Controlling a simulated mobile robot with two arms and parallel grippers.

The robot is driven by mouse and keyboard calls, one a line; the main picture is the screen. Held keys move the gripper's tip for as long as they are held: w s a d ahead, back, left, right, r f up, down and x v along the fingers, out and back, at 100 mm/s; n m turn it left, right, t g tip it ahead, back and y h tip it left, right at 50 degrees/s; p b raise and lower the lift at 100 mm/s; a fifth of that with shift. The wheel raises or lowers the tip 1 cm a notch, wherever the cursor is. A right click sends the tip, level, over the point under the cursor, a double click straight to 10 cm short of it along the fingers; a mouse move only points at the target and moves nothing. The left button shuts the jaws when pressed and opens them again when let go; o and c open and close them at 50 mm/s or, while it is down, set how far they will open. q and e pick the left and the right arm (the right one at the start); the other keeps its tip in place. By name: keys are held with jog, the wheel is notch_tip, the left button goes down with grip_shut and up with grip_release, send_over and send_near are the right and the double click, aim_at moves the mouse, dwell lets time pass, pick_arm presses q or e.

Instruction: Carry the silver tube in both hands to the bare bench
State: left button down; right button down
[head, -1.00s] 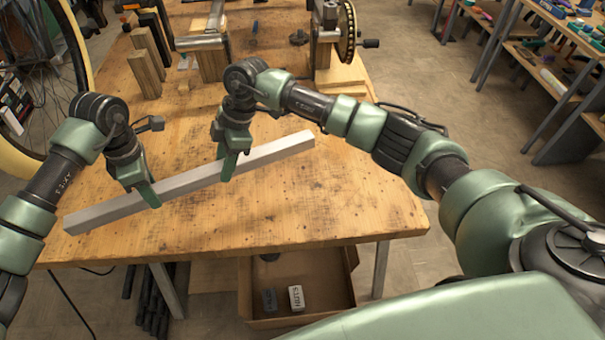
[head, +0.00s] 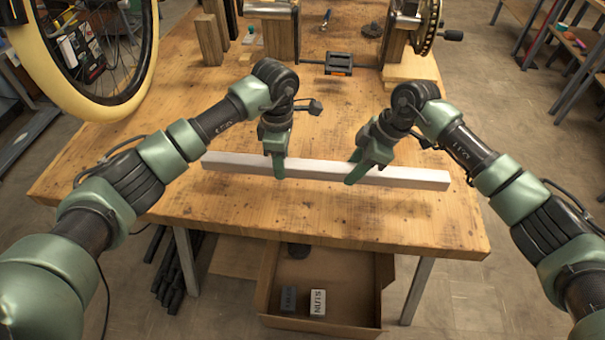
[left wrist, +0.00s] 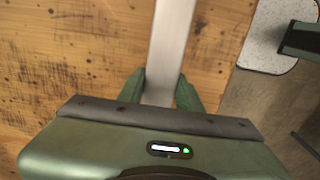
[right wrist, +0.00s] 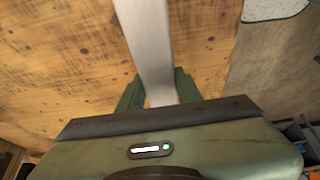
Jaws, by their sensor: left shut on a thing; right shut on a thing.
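The silver tube (head: 318,170) is a long, square, light grey bar. It lies nearly level across the head view, over the front half of a wooden bench (head: 330,215). My left gripper (head: 279,170) is shut on it left of its middle. My right gripper (head: 357,170) is shut on it right of its middle. Both tube ends stick out past the grippers. The tube also runs between the fingers in the left wrist view (left wrist: 170,50) and the right wrist view (right wrist: 147,45). I cannot tell the exact gap between tube and bench top.
A bicycle wheel (head: 60,95) with a cream tyre stands at the left. Wooden blocks (head: 208,38), a pedal (head: 339,63) and a metal frame fill the bench's back. A cardboard box (head: 345,290) sits below the front edge. Another bench with items (head: 590,40) is at far right.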

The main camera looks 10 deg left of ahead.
aim_at(283, 185)
pick_arm(q)
jog(key=shift+a+f, duration=0.1)
pick_arm(e)
jog(key=shift+d+f, duration=0.1)
pick_arm(q)
jog(key=shift+f, duration=0.1)
pick_arm(e)
jog(key=shift+f, duration=0.1)
